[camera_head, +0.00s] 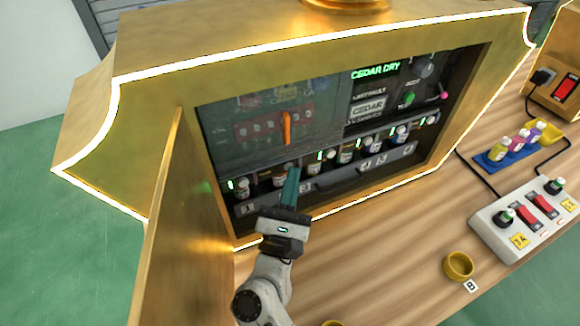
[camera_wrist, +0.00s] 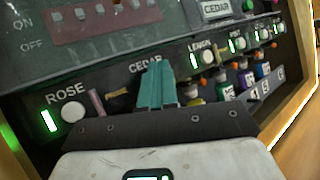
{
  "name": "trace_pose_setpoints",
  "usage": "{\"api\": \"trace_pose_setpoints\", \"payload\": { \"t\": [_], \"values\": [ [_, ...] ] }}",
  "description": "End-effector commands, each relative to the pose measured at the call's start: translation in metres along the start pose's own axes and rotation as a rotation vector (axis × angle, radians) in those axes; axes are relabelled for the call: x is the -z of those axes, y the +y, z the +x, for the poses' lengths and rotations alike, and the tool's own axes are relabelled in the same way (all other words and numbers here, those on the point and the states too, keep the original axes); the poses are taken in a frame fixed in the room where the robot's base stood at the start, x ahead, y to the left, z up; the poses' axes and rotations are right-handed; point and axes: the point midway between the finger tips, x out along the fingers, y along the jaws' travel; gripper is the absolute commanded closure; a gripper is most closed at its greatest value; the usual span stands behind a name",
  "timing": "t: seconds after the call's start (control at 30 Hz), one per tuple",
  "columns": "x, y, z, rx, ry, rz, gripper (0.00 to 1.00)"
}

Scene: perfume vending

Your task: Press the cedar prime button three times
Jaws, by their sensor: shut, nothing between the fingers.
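The gold machine (camera_head: 120,140) stands open on the wooden table, with a dark panel (camera_head: 240,190) inside. My gripper (camera_head: 292,172) is shut and empty, and its teal fingers (camera_wrist: 156,82) point at the panel under the CEDAR label (camera_wrist: 145,64). The cedar prime button is hidden behind my fingers, and I cannot tell whether they touch it. A green screen text (camera_head: 375,71) reads CEDAR DRY. The white rose button (camera_wrist: 73,112), with a lit green bar, is left of my fingers in the wrist view. The lemon button (camera_wrist: 207,58) is to their right.
The open gold door (camera_head: 165,230) stands left of my arm. Several small bottles (camera_head: 400,134) line the lower panel. A red switch strip (camera_wrist: 105,22) is above. To the right are a white control box (camera_head: 500,225), a blue tray (camera_head: 490,163) and a yellow cup (camera_head: 458,266).

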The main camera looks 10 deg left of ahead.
Motion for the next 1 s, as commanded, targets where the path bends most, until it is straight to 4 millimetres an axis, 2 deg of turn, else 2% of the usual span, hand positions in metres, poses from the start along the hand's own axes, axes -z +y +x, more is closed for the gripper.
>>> {"api": "trace_pose_setpoints", "payload": {
  "t": [0.4, 0.73, 1.0],
  "values": [
    [-0.008, -0.008, -0.012, -0.001, 0.000, -0.001, 1.00],
    [-0.009, -0.009, -0.013, -0.001, 0.000, -0.001, 1.00],
    [-0.020, -0.020, -0.029, -0.001, 0.001, -0.001, 1.00]
  ]
}}
